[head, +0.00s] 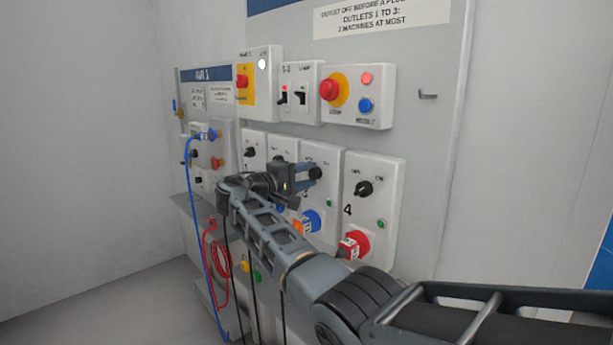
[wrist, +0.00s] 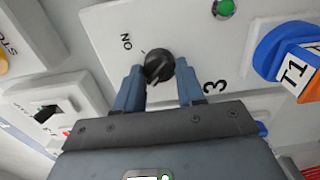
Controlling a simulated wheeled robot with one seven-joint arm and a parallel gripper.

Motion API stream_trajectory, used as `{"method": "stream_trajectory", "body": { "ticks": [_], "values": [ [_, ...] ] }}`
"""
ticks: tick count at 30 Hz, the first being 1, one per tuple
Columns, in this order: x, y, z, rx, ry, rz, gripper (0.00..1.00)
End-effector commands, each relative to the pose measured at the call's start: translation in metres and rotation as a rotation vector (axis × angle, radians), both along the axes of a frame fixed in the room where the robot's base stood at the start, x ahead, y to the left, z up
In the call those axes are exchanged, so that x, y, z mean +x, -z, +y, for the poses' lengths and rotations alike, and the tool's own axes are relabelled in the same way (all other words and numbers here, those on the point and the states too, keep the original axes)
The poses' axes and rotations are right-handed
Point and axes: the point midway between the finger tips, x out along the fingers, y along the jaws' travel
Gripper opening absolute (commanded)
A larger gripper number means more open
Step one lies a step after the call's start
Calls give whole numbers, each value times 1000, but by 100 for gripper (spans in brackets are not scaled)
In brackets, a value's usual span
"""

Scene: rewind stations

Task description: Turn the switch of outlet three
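The black rotary switch of outlet three (wrist: 159,66) sits on a pale panel (wrist: 108,36) marked "3", with "ON" printed to its left in the wrist view. In the head view this switch (head: 316,172) shows just right of my gripper (head: 297,183). In the wrist view the two blue-grey fingers of my gripper (wrist: 158,88) stand one on each side of the switch, very close to it. I cannot tell whether they touch it. A green lamp (wrist: 224,8) is on the same panel. The blue plug tagged T1 (wrist: 284,52) is in the socket of outlet three.
Outlet four (head: 391,195) is right of my gripper, with its own black switch (head: 364,188) and a red plug (head: 354,244). Above are a panel with a red emergency button (head: 330,89) and small toggle switches (head: 300,98). Blue and red cables (head: 190,178) hang at left.

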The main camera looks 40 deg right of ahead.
Motion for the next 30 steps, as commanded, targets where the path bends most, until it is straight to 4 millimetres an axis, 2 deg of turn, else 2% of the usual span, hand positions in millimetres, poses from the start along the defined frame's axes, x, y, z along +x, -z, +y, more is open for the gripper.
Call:
{"method": "stream_trajectory", "body": {
  "ticks": [1,7,17,30],
  "values": [
    [1,-1,1,-1,-3,-1,43],
    [0,0,1,0,0,-1,62],
    [-1,1,5,0,2,-1,63],
    [-2,1,69,0,1,-2,63]
  ]
}}
